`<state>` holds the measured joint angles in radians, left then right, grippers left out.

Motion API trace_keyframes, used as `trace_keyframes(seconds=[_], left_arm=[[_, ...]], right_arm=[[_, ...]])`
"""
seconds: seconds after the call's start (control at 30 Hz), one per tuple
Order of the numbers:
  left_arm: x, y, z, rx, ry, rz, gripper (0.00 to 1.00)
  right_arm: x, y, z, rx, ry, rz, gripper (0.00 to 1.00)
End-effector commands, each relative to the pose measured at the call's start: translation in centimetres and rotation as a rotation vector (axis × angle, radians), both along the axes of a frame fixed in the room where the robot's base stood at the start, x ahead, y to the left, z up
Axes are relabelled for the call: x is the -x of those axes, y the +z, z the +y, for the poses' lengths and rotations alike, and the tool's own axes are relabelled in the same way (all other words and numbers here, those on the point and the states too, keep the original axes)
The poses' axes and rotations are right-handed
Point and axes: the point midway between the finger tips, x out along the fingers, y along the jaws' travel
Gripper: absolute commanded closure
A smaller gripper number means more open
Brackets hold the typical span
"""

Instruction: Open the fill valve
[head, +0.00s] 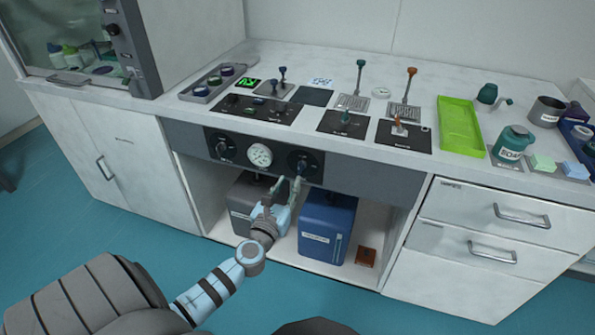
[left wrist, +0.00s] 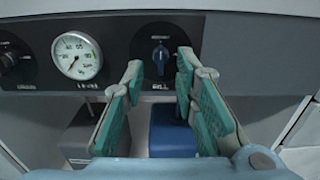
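The fill valve is a dark blue knob (head: 304,163) on the right of the black panel on the cabinet front. It also shows in the left wrist view (left wrist: 160,56), pointing about upright, with a label below that seems to read FILL. My left gripper (head: 288,181) is open and empty, just below and in front of the knob in the head view. In the left wrist view its two teal-padded fingers (left wrist: 160,66) frame the knob from left and right, with gaps on both sides. The fingertips look short of the knob. My right gripper is not in view.
A round white gauge (head: 260,155) sits left of the fill knob, with another dark knob (head: 223,149) beyond it. Below, a blue box (head: 327,226) and a grey box (head: 241,205) stand on the open shelf. The worktop above holds levers, trays and bottles.

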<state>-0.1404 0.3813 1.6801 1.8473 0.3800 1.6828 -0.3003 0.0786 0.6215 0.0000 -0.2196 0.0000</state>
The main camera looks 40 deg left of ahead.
Motion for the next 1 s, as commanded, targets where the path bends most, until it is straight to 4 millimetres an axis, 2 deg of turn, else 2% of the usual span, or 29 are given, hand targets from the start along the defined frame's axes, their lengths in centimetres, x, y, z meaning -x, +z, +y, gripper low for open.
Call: trace_keyframes(seconds=[0.1,0.2,0.33,0.63,0.8,1.0], left_arm=[[-3.3,-0.2,1.1,-0.001,0.001,-0.002,0.73],[-5.4,-0.2,1.8,-0.001,0.0,-0.001,0.73],[-6.8,-0.2,2.3,-0.002,-0.001,0.001,0.73],[-7.3,-0.1,2.5,-0.003,-0.002,0.002,0.73],[-7.3,-0.1,2.5,-0.003,-0.002,0.002,0.99],[-7.2,-0.1,2.5,-0.003,-0.002,0.003,1.0]], right_arm=[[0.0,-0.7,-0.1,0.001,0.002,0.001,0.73],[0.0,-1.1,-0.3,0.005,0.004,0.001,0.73],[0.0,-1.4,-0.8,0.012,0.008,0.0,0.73],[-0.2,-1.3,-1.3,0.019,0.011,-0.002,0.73],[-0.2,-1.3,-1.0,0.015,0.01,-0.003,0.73],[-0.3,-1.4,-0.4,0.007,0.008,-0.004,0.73]])
